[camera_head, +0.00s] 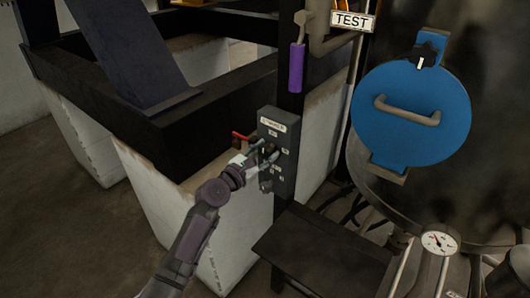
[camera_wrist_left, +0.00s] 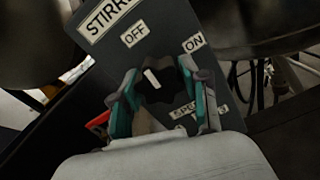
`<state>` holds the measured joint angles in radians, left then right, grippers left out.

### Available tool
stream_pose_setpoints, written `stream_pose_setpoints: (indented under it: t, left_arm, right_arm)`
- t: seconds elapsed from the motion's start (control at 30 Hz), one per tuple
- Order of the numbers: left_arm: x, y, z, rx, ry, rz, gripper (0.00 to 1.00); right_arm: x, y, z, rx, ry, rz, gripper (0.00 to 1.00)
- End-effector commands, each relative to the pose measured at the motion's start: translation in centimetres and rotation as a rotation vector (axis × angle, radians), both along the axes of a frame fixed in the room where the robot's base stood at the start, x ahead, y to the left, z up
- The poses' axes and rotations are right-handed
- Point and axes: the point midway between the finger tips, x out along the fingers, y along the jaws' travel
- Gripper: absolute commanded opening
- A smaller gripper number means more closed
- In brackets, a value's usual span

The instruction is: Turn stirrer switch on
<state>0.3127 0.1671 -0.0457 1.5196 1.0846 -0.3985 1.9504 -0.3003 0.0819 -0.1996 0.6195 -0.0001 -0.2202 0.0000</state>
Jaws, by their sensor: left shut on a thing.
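The grey stirrer panel (camera_head: 285,182) is fixed to a dark post in the middle of the head view. In the left wrist view the panel (camera_wrist_left: 108,42) carries OFF and ON labels, OFF at left and ON at right. The stirrer switch is a black knob (camera_wrist_left: 160,80) below the labels; its white pointer line tilts up and left, toward OFF. My left gripper (camera_head: 264,153) reaches the panel from the front left. Its teal-padded fingers (camera_wrist_left: 164,98) are shut on the knob, one on each side. My right gripper is not in view.
A red lever (camera_head: 243,136) is close left of the gripper. A purple handle (camera_head: 296,68) hangs above the panel. A tank with a blue round hatch (camera_head: 412,114) stands at right, with a gauge (camera_head: 438,242) below. A dark bench (camera_head: 318,252) is below the panel.

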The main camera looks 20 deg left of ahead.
Motion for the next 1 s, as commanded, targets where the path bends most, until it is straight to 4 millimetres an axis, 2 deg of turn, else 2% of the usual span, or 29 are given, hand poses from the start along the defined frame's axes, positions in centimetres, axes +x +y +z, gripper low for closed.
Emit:
stream_pose_setpoints:
  t: [0.27,1.0]
  left_arm:
    - [0.0,0.0,-0.1,0.187,-0.068,-0.001,0.11]
    - [0.0,0.1,-0.1,0.850,-0.308,-0.002,0.11]
  right_arm:
    - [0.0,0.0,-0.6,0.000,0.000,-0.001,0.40]
    - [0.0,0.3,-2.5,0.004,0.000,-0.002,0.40]
